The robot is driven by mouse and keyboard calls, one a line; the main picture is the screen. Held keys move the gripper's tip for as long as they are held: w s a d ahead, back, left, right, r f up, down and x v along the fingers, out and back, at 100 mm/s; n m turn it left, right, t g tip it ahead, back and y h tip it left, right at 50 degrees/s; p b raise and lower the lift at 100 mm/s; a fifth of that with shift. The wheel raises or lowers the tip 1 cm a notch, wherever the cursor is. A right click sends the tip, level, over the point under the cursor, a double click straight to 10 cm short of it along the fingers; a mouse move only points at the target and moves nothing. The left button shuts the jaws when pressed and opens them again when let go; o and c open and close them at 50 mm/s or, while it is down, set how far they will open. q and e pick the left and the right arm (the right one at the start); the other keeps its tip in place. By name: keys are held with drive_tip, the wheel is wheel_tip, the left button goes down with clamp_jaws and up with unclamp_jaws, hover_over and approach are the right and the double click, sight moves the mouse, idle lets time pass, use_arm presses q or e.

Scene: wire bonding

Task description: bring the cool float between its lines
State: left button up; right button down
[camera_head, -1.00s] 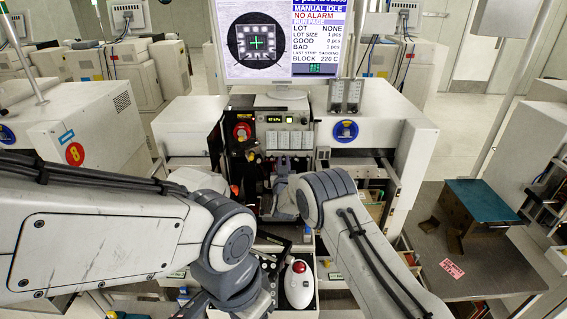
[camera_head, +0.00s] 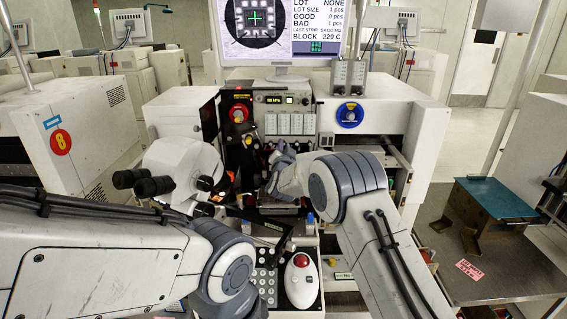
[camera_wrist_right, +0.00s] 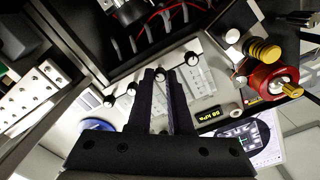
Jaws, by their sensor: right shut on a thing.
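The flowmeter block (camera_head: 290,124) is a row of pale tubes on the machine's front panel. It also shows, turned over, in the right wrist view (camera_wrist_right: 196,80), with a row of round dark knobs (camera_wrist_right: 191,58) along its edge. The floats and their lines are too small to make out. My right gripper (camera_wrist_right: 165,73) has its two dark fingers close together at this row, shut on a knob that the fingertips mostly hide. In the head view my right gripper (camera_head: 285,148) is small, in front of the panel. My left arm comes in from the left; its gripper is hidden.
A microscope (camera_head: 180,172) stands left of the panel. A red dial (camera_wrist_right: 272,82) and a yellow knob (camera_wrist_right: 264,51) sit beside the block. The monitor (camera_head: 280,30) is above. A trackball unit (camera_head: 301,281) and a keypad (camera_head: 265,285) are below, between my arms.

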drive_tip(key=m+b, duration=0.2)
drive_tip(key=b, duration=0.1)
drive_tip(key=m+b, duration=0.3)
drive_tip(key=b, duration=0.1)
drive_tip(key=m+b, duration=0.3)
drive_tip(key=b, duration=0.1)
drive_tip(key=shift+f, duration=0.3)
drive_tip(key=shift+r+m+b, duration=0.2)
drive_tip(key=shift+m+b, duration=1.1)
drive_tip(key=shift+m, duration=0.1)
drive_tip(key=c, duration=0.8)
unclamp_jaws()
drive_tip(key=shift+d, duration=0.1)
drive_tip(key=shift+c, duration=0.2)
